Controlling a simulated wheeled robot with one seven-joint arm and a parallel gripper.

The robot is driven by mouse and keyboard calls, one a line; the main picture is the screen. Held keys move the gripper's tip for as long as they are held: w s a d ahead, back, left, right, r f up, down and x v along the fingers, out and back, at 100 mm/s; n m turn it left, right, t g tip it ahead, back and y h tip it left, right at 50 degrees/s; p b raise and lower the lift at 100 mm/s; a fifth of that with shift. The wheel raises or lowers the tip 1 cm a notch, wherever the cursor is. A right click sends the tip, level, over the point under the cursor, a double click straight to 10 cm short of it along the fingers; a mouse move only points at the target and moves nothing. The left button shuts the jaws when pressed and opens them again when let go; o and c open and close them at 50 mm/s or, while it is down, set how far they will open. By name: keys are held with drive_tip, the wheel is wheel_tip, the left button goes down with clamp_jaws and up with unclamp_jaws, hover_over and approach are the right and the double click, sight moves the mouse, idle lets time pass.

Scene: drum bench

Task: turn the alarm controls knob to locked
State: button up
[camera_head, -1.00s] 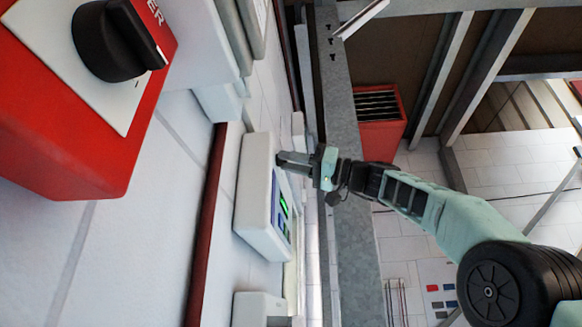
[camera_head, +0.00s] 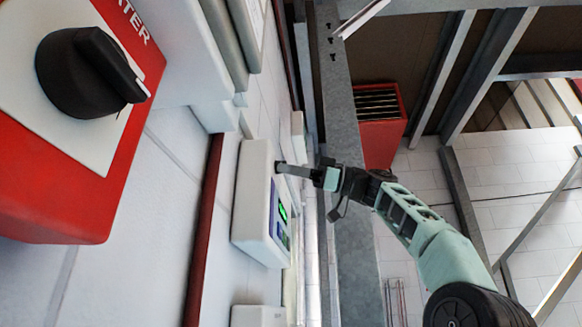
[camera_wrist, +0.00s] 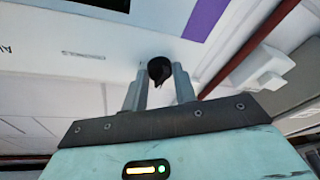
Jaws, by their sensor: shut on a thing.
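The alarm controls knob (camera_wrist: 159,69) is a small black knob on the white face of a wall box, seen in the wrist view. My gripper (camera_wrist: 160,76) is shut on it, one finger on each side. In the head view my gripper (camera_head: 280,168) reaches the right face of the white alarm box (camera_head: 252,200), which has a lit green display (camera_head: 283,213). The knob is mostly hidden there by the fingers. Its pointer and the position marks around it cannot be read clearly.
A red box (camera_head: 135,175) with a large black knob (camera_head: 88,72) fills the upper left of the head view. A grey steel beam (camera_head: 350,200) runs close behind my gripper. A red vented unit (camera_head: 380,125) stands farther back.

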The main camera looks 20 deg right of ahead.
drive_tip(key=shift+n, duration=0.6)
idle(0.3)
drive_tip(key=o, duration=0.7)
drive_tip(key=b+v, duration=0.1)
drive_tip(key=v, duration=1.6)
drive_tip(key=shift+d+r, duration=0.2)
drive_tip(key=shift+d, duration=0.1)
